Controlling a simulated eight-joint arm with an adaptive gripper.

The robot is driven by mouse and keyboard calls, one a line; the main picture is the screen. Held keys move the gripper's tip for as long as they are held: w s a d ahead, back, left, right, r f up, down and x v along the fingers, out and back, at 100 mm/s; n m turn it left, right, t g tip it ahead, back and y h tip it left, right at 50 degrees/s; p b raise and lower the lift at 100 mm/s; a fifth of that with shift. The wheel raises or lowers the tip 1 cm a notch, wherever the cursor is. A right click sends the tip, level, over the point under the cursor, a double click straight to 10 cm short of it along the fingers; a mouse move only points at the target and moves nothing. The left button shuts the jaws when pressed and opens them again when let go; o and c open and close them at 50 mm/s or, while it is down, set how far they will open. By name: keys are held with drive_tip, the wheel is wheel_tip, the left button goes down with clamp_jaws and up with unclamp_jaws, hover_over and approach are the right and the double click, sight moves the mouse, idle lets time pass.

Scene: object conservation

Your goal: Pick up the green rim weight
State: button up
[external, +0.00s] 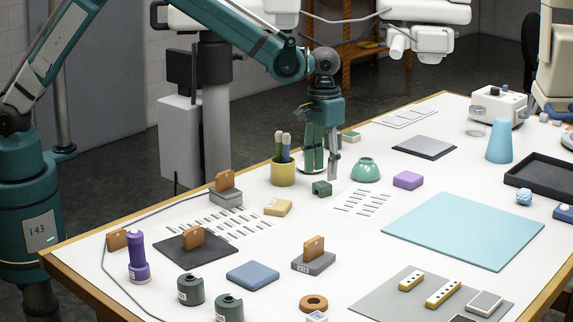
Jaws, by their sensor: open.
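A small dark green notched block (322,188), which looks like the green rim weight, lies on the white table near its middle. My gripper (322,172) points down over the table, with its fingertips close to the block in the picture. Its jaws are open and nothing shows between them. From this single view I cannot tell the exact gap between fingertips and block, or whether they touch.
A yellow cup (283,174) with tools stands left of my gripper. A green bowl (365,171) and a purple block (408,180) lie to the right. A tan block (278,207) sits front left. A blue mat (463,229) is bare at right.

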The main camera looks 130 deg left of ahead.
sight(322, 184)
drive_tip(key=shift+f, duration=0.15)
drive_tip(key=shift+f, duration=2.55)
drive_tip(key=c, duration=1)
